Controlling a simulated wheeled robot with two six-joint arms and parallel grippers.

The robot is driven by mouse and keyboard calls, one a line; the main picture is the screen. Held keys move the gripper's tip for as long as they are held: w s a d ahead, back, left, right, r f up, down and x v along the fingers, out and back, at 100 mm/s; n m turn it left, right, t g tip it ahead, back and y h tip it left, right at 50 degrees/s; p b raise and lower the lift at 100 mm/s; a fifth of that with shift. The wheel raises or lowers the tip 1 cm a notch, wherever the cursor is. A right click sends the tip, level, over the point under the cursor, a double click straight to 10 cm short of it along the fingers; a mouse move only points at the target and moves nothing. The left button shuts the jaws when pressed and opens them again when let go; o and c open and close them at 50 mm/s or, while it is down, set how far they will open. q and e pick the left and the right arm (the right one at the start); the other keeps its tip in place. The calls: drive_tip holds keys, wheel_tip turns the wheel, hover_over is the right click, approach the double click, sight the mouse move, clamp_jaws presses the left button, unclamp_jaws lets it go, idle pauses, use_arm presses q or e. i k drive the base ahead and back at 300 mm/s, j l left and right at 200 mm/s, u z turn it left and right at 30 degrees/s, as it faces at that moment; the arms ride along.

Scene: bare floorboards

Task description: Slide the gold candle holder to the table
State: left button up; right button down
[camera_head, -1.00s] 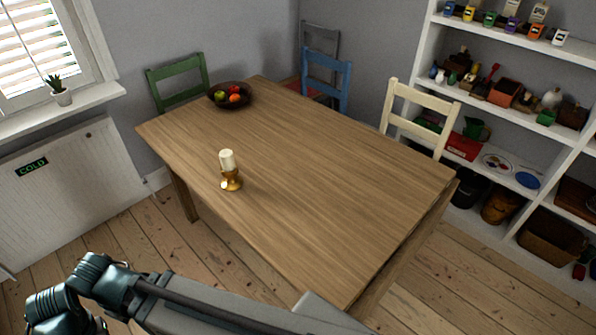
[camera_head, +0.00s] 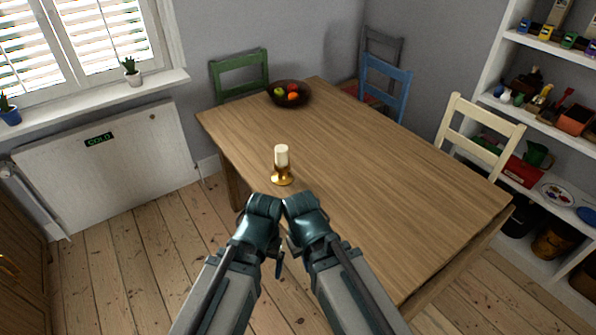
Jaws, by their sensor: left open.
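The gold candle holder (camera_head: 283,178) stands upright on the wooden table (camera_head: 370,180), near its left edge, with a cream candle (camera_head: 281,156) in it. Both my arms reach in from the bottom, side by side, just below the holder in the picture. My left gripper (camera_head: 278,255) is open and mostly hidden by its own arm; nothing shows in it. Neither arm appears to touch the holder. The jaws of my right gripper are hidden behind its arm, so their state cannot be made out.
A dark bowl of fruit (camera_head: 289,94) sits at the table's far end. Green (camera_head: 240,78), blue (camera_head: 385,88) and cream (camera_head: 480,130) chairs stand around the table. A shelf unit (camera_head: 515,60) is on the right, a radiator (camera_head: 100,170) on the left. The tabletop around the holder is clear.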

sight(282, 177)
drive_tip(key=i+j+u, duration=0.1)
drive_tip(key=u, duration=0.3)
drive_tip(key=i+u, duration=0.25)
drive_tip(key=u, duration=0.2)
drive_tip(key=i+u, duration=0.15)
drive_tip(key=u, duration=0.25)
drive_tip(key=i+j, duration=0.05)
